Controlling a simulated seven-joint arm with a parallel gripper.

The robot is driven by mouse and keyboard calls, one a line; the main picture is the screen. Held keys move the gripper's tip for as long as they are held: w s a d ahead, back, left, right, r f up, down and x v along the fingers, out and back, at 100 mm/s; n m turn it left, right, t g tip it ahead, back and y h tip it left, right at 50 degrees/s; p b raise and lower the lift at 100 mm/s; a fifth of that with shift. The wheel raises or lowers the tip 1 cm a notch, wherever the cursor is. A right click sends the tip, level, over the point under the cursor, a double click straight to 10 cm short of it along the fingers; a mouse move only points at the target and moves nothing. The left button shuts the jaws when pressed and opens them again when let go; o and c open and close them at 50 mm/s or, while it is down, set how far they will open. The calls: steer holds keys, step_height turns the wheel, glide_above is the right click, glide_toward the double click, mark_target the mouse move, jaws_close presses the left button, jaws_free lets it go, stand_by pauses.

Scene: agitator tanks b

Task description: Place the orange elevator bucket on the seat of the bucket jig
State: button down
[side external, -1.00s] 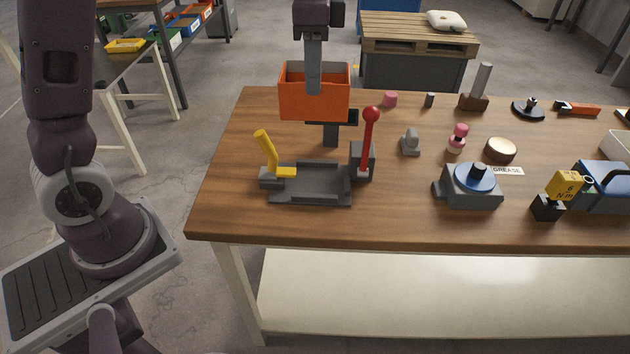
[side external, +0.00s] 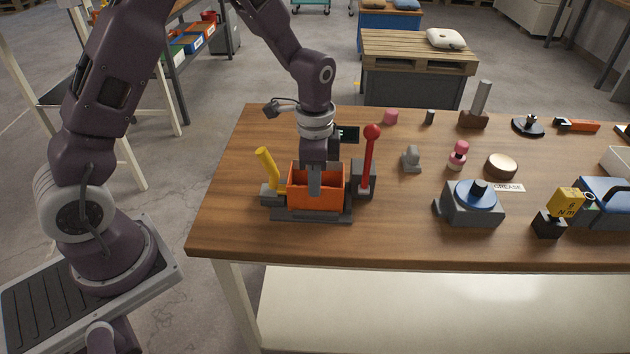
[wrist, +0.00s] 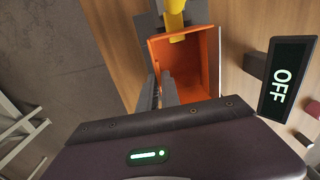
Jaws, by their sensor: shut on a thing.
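The orange elevator bucket (side external: 316,196) is low over the bucket jig (side external: 312,216), between the yellow-handled clamp and the red-knobbed lever. Whether its underside touches the seat cannot be told. It looks upright. My gripper (side external: 314,190) is above it, shut on its near wall. In the wrist view the bucket (wrist: 205,70) shows its open, empty inside, with my gripper's fingers (wrist: 160,92) at its left wall. The yellow handle (side external: 265,168) stands tilted left of the bucket. The red-knobbed lever (side external: 370,150) stands upright on its right. The seat is hidden beneath the bucket.
A dark sign reading OFF (wrist: 286,78) stands close beside the bucket. A grey block with a blue disc (side external: 472,202) and several small parts stand to the right. The wooden tabletop (side external: 400,225) is clear between the jig and that block.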

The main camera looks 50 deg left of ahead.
steer(key=shift+f, duration=0.1)
steer(key=c, duration=1.6)
jaws_free()
steer(key=shift+o, duration=0.2)
step_height(320, 180, up, 12)
steer(key=s+r+n+t, duration=0.3)
steer(key=s+r+n, duration=0.1)
steer(key=s+r, duration=0.55)
steer(key=s+n+t, duration=0.2)
steer(key=s+n, duration=0.3)
steer(key=s, duration=0.8)
steer(key=shift+d+f+t, duration=0.2)
steer(key=shift+d+t, duration=0.1)
